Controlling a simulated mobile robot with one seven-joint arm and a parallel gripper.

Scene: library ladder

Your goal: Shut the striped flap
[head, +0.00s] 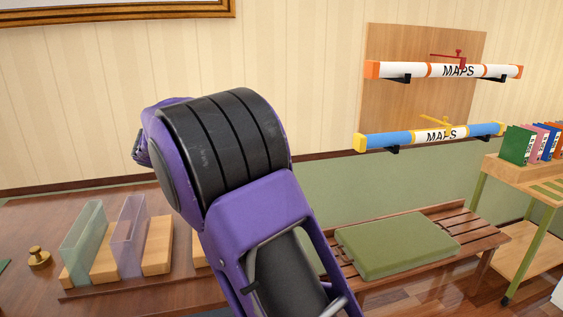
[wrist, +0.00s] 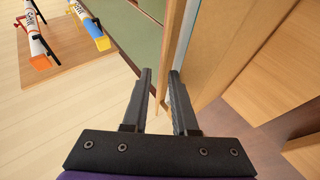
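I cannot make out a striped flap in either view. In the wrist view my gripper (wrist: 160,72) has its two dark fingers apart, with nothing held between them. A wooden board edge (wrist: 174,35) with a pale strip beside it stands just beyond the fingertips. A broader wooden panel (wrist: 235,40) is to its right; I cannot tell whether either is part of the flap, or whether a finger touches the board. In the head view my arm fills the middle and the gripper does not show.
Two map tubes, one white (head: 443,70) and one blue (head: 430,137), hang on a wall board. A slatted bench (head: 455,225) with a green cushion (head: 395,243) is below. A brass weight (head: 38,257) and wooden rack (head: 158,245) with clear dividers stand on the left table.

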